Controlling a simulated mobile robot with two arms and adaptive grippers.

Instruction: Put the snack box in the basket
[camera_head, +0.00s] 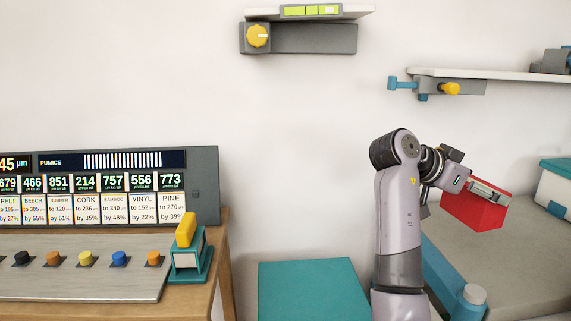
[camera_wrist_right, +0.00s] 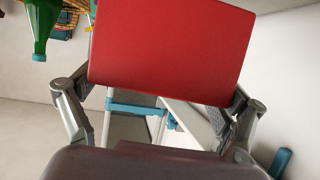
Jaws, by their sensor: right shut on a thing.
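The snack box appears to be the plain red box (camera_head: 472,213) at the right of the head view. It is held in the air, tilted, above the grey counter. In the right wrist view the red box (camera_wrist_right: 170,45) fills the upper middle. My right gripper (camera_head: 476,189) is shut on it; in the wrist view a finger of the gripper (camera_wrist_right: 158,92) shows at either side of the box. My left gripper is not in view.
A grey counter (camera_head: 540,255) lies under the box, with a white and teal container (camera_head: 556,188) at its right. A teal-topped block (camera_head: 313,290) stands left of my arm. A wall shelf (camera_head: 500,74) hangs above.

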